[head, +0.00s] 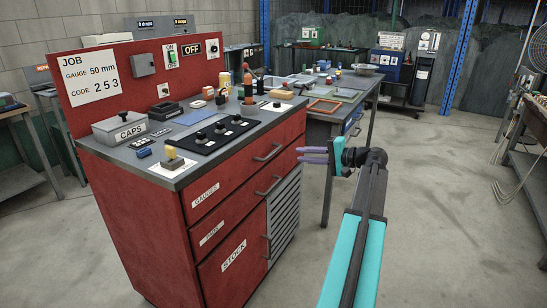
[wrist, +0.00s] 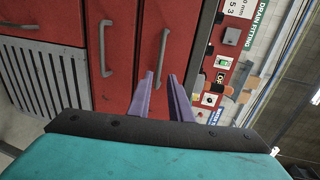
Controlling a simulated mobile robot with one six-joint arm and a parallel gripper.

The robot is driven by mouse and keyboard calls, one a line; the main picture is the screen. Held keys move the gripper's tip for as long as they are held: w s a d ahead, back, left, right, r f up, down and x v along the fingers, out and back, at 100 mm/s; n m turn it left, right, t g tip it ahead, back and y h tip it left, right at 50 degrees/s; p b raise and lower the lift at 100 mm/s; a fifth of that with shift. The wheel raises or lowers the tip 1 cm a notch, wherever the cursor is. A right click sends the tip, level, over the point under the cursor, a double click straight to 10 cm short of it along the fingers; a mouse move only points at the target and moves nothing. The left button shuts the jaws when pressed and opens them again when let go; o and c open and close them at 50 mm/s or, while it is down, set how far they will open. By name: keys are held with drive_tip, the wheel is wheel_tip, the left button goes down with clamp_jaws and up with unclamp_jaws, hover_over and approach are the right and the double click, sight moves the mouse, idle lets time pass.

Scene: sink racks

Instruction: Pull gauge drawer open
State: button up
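The red cabinet's top drawer (head: 215,193), labelled GAUGES, is shut. Its grey bar handle (head: 268,152) is near the right end of the drawer front in the head view. My gripper (head: 300,155) has purple fingers that point left towards this handle, with a gap between the tips and the handle. In the wrist view the gauge drawer handle (wrist: 163,55) runs up the picture, and its lower end lies in line with the space between my two fingers (wrist: 161,76). The fingers are apart and hold nothing.
The PADS drawer handle (head: 268,186) and STOCK drawer handle (head: 266,245) sit below. A slatted grey panel (head: 284,215) is at the cabinet's lower right. A cluttered workbench (head: 335,115) stands behind my gripper. The floor (head: 440,220) to the right is clear.

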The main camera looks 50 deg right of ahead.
sight(273, 153)
idle(0.4)
drive_tip(key=b+x, duration=0.1)
drive_tip(key=x, duration=1.2)
drive_tip(key=shift+w, duration=0.3)
